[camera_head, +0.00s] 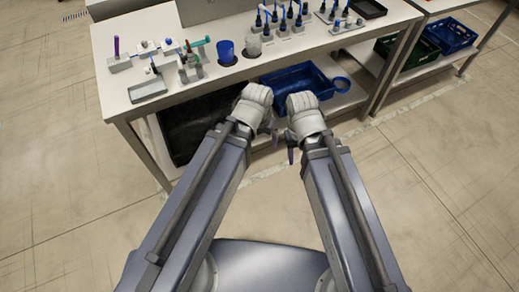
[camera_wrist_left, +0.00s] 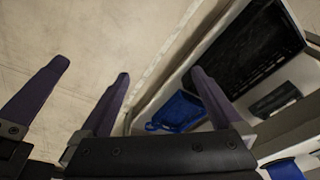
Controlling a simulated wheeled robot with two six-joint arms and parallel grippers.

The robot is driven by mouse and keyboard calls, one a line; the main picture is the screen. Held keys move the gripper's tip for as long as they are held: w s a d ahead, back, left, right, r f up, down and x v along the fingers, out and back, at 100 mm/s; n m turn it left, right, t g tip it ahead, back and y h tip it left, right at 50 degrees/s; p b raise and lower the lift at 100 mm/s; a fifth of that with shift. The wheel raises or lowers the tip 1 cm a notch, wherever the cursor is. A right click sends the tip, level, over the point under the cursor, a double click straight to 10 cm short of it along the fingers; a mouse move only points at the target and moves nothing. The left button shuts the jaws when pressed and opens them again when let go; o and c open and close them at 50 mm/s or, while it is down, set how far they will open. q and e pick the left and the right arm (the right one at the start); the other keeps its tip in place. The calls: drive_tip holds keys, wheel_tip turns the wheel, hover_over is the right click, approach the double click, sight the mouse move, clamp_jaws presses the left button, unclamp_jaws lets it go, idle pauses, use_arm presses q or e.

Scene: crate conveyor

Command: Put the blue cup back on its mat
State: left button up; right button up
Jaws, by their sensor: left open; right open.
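The blue cup (camera_head: 226,50) stands upright on the table top, between the bottle group on the left and a pale cup (camera_head: 253,47). A small dark round patch, possibly its mat (camera_head: 228,62), shows at the cup's base. I cannot tell how much of the cup rests on it. My left gripper (camera_head: 269,126) is open and empty, in front of the table and below its top, apart from the cup. It also shows in the left wrist view (camera_wrist_left: 160,74). My right gripper (camera_head: 290,150) is open and empty close beside it.
The white table (camera_head: 120,90) holds a grey tray (camera_head: 148,90), several bottles and racks of blue-topped pieces (camera_head: 290,22). A blue crate (camera_head: 310,78) sits on the shelf below. A second bench with green and blue crates (camera_head: 450,35) stands right. Floor in front is clear.

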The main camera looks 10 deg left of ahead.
use_arm(q)
drive_tip(key=s+g, duration=0.1)
drive_tip(key=s, duration=0.1)
drive_tip(key=s+g+y, duration=0.1)
drive_tip(key=s, duration=0.2)
drive_tip(key=shift+s+d+f+y, duration=0.1)
drive_tip(key=shift+s+d+y, duration=0.05)
drive_tip(key=shift+s+y, duration=0.15)
drive_tip(key=shift+w, duration=0.1)
wheel_tip(320, 180, up, 6)
drive_tip(key=p, duration=0.6)
